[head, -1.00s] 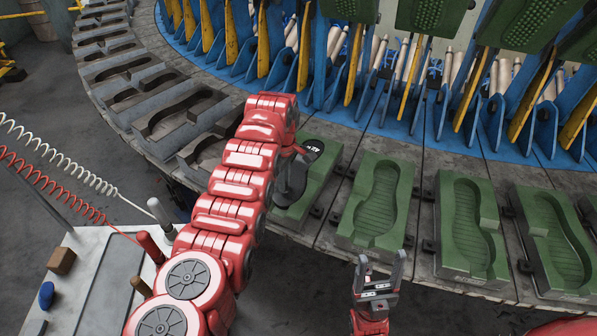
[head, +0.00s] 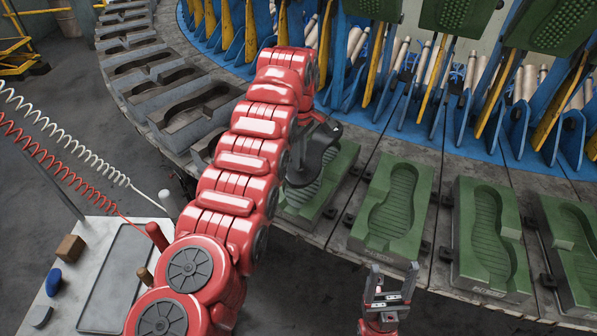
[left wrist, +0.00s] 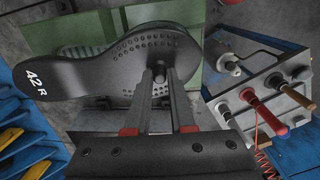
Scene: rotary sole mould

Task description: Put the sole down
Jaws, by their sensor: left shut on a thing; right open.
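The sole (head: 303,172) is black. In the left wrist view the sole (left wrist: 105,72) carries a white "42 R" at its left end and small studs. My left gripper (left wrist: 161,82) is shut on a short peg at the sole's right end. In the head view my left gripper is mostly hidden by its arm. The sole overlaps a green mould (head: 335,180), which also shows behind it in the wrist view (left wrist: 50,30); I cannot tell whether they touch. My right gripper (head: 391,286) is open and empty, in front of the mould ring.
More green moulds (head: 395,208) with sole-shaped hollows sit along the ring to the right (head: 487,230). Grey moulds (head: 195,105) lie to the left. Blue and yellow lid arms stand behind. A side table (head: 85,250) with small blocks and coiled hoses is at left.

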